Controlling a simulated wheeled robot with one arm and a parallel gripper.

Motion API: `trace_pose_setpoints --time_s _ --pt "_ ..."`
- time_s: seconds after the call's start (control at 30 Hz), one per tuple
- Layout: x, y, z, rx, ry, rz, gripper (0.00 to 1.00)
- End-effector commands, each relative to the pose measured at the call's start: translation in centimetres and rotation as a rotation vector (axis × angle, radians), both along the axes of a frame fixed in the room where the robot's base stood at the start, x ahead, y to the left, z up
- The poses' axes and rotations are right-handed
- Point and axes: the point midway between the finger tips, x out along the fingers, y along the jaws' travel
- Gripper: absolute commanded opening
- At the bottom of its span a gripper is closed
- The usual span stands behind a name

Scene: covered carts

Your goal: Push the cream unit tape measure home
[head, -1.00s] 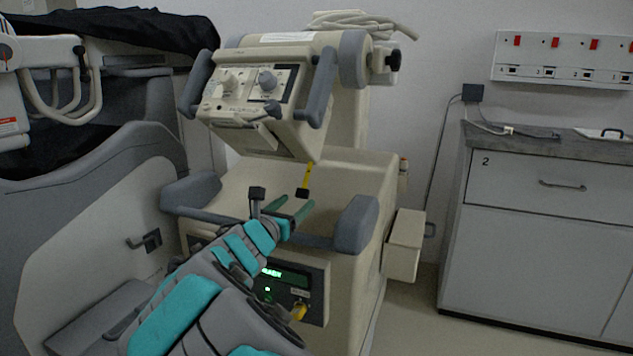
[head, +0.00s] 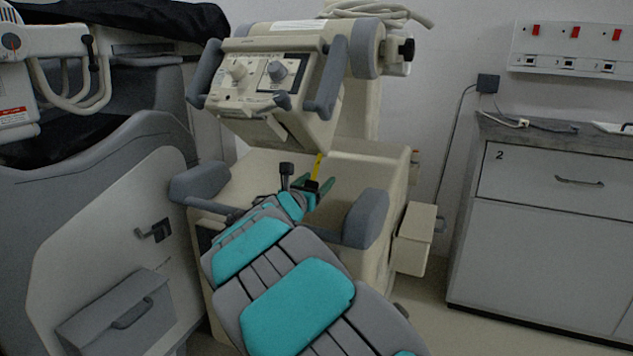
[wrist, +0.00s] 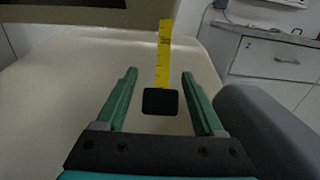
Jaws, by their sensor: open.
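The cream unit (head: 335,225) stands in the middle of the head view, with its control head (head: 262,85) tilted above a cream body. A yellow tape measure (head: 318,166) hangs below the control head and ends in a black tab (head: 312,186). In the wrist view the yellow tape (wrist: 164,55) runs down to the black tab (wrist: 160,101). My gripper (wrist: 159,74) is open, with one green finger on each side of the tab and gaps on both sides. In the head view my gripper (head: 319,185) is partly hidden by my arm.
Grey padded handles (head: 367,218) flank the cream body. A grey covered cart (head: 100,220) stands close at the left. A drawer cabinet (head: 550,230) stands at the right. Clear floor (head: 475,315) lies between the unit and the cabinet.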

Motion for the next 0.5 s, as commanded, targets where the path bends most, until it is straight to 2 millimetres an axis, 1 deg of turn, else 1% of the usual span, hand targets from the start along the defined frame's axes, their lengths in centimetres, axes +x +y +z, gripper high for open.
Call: trace_pose_setpoints --time_s 0.1,0.5 --pt "-0.01 -0.01 0.01 0.000 0.000 0.000 0.69" --pt "-0.02 0.02 0.01 0.001 0.000 0.000 0.24"
